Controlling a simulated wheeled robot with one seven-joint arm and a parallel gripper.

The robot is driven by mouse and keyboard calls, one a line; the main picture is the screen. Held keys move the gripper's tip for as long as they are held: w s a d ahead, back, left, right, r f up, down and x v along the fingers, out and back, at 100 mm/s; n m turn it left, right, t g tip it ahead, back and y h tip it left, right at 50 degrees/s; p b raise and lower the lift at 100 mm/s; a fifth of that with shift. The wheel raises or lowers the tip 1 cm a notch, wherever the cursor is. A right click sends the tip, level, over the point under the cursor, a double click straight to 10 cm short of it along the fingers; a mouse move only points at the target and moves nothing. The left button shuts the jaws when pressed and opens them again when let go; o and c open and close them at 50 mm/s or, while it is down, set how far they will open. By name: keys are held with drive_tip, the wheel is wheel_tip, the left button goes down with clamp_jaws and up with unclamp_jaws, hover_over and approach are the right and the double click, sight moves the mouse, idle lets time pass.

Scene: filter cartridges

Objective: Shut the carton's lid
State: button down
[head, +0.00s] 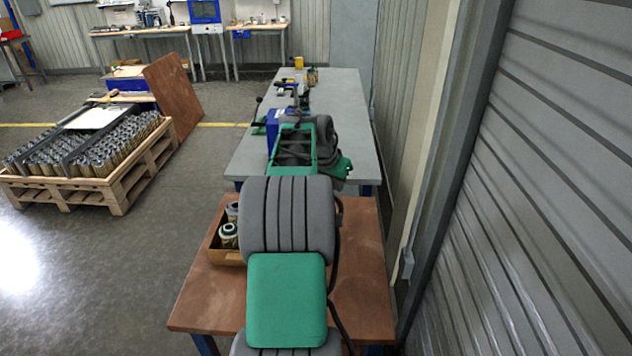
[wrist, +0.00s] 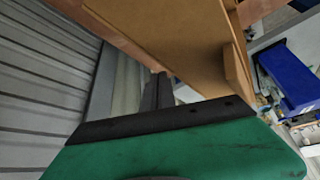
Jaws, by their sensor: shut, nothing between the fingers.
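The carton (head: 213,248) stands on the brown table, partly hidden behind my arm in the head view. Its visible left part is open at the top, and cartridges (head: 228,236) show inside. In the wrist view a large tan cardboard panel (wrist: 185,35) of the carton fills the upper middle, with a short piece (wrist: 235,70) standing at its right edge. I cannot tell whether the panel is the lid or a wall. My gripper (wrist: 157,90) is shut and empty, close beside the panel; contact cannot be told. My arm hides it in the head view.
The brown table (head: 205,300) has bare room left and right of my arm. A long grey table (head: 345,95) with tools lies beyond. A ribbed wall (head: 560,190) stands close on the right. A pallet (head: 120,190) with many cartridges is on the floor at left.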

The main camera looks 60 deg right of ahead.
drive_tip(key=shift+w+a+r+p, duration=0.15)
drive_tip(key=shift+w+a, duration=0.3)
drive_tip(key=shift+w, duration=0.35)
drive_tip(key=shift+w+a+r+p, duration=0.15)
drive_tip(key=shift+w+a, duration=0.25)
drive_tip(key=shift+w, duration=0.35)
drive_tip(key=shift+f, duration=0.1)
drive_tip(key=shift+w+a+r+p, duration=0.25)
drive_tip(key=shift+w+r+p, duration=0.15)
drive_tip(key=shift+w, duration=0.1)
drive_tip(key=shift+w+a+r+p, duration=0.2)
drive_tip(key=shift+w+r+p, duration=0.2)
drive_tip(key=shift+w, duration=0.1)
drive_tip(key=shift+w+a, duration=0.1)
drive_tip(key=shift+w, duration=0.05)
drive_tip(key=shift+w+a+r+p, duration=0.3)
drive_tip(key=shift+w+r+p, duration=0.05)
drive_tip(key=shift+w, duration=0.25)
drive_tip(key=shift+w+a+r+p, duration=0.25)
drive_tip(key=shift+w+r+p, duration=0.1)
drive_tip(key=shift+w, duration=0.3)
drive_tip(key=shift+w+a, duration=0.1)
